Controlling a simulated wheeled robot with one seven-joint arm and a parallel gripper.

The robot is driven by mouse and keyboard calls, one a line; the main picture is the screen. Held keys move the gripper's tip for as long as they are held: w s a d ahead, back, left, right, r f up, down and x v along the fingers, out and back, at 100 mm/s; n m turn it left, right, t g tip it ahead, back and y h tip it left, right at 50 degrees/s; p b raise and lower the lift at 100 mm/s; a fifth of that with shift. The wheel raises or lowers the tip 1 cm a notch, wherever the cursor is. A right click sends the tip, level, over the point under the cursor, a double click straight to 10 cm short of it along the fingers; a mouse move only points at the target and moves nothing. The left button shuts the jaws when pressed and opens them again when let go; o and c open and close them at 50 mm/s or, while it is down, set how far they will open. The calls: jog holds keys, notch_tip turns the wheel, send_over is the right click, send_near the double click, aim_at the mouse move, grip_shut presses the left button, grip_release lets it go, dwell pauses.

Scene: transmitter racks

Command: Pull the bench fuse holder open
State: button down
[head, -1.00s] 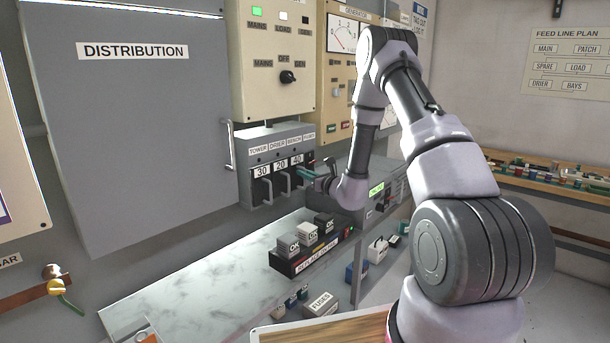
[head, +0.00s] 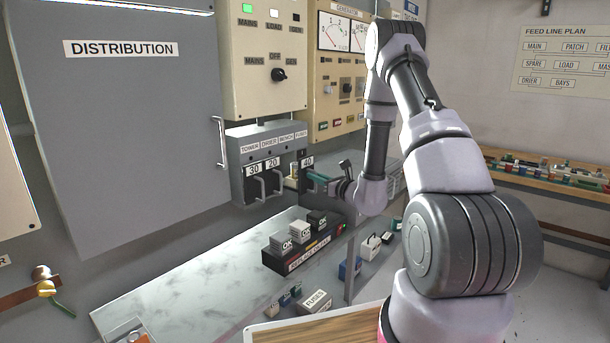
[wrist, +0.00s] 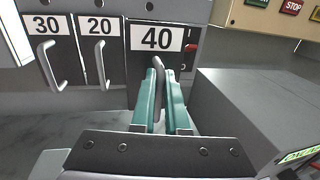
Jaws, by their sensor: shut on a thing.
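The bench fuse holder, marked 40 (head: 307,161), stands out from the grey fuse box (head: 238,165), forward of the 30 and 20 holders. A gap with a pale part inside shows beside it in the head view. In the wrist view its face (wrist: 141,38) looks larger and nearer than its neighbours. My gripper (head: 316,178) has its green fingers around the grey upright handle of this holder; the wrist view shows the fingers (wrist: 160,78) shut on either side of the handle (wrist: 159,62). My fingers hide the handle's lower part.
The 30 holder (wrist: 47,27) and 20 holder (wrist: 100,27) sit flush to the left, with protruding handles. A grey bench (head: 190,275) lies below, carrying a black tray (head: 272,262) of fuse blocks. The distribution cabinet (head: 125,120) with its handle is at left.

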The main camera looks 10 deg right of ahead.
jog(key=shift+s+d, duration=0.1)
jog(key=shift+s, duration=0.1)
jog(key=c, duration=1.2)
grip_release()
jog(key=v, duration=1)
jog(key=shift+s+d, duration=0.25)
jog(key=shift+s, duration=0.05)
